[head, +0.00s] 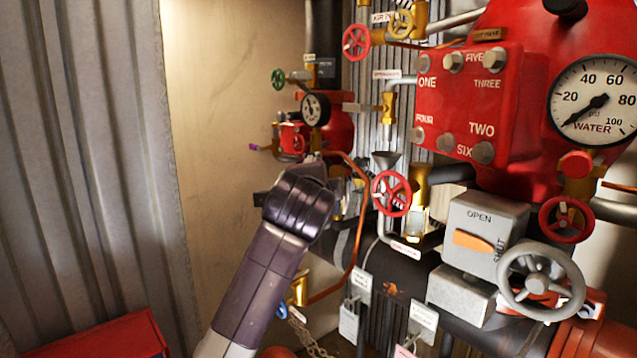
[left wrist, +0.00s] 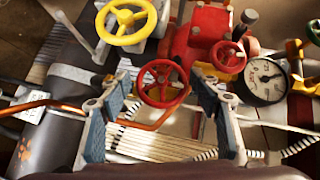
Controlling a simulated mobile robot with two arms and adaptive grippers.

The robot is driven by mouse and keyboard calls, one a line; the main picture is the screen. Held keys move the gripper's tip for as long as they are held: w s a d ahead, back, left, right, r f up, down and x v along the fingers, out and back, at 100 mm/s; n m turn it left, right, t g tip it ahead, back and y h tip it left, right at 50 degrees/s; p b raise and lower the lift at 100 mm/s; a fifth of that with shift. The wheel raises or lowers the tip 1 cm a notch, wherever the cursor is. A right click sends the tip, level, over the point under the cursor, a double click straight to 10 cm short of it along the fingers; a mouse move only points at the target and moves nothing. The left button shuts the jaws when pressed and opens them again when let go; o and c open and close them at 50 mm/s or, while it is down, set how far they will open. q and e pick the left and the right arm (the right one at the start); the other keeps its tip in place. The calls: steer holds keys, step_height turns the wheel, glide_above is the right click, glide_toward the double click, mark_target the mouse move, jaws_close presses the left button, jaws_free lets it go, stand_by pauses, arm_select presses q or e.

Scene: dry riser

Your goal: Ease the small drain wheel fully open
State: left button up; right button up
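My left arm reaches in from the bottom of the head view, and its gripper (head: 345,188) is mostly hidden behind my wrist. In the left wrist view my left gripper (left wrist: 159,88) is open, with its blue-padded fingers wide apart. A small red handwheel (left wrist: 163,82) shows between and beyond the fingertips, with clear gaps on both sides. No label on it can be read, so I cannot confirm it is the drain wheel. In the head view I cannot make out this wheel behind my wrist. My right gripper is not in view.
A yellow wheel (left wrist: 126,24), a darker red wheel (left wrist: 227,57) and a gauge (left wrist: 265,80) sit close around. A copper pipe (head: 357,235) curves beside my wrist. Another red wheel (head: 391,193) and a large grey wheel (head: 540,281) stand to the right.

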arm_select(q)
steer(key=shift+s+r, duration=0.1)
steer(key=v, duration=1.1)
steer(key=shift+s, duration=0.4)
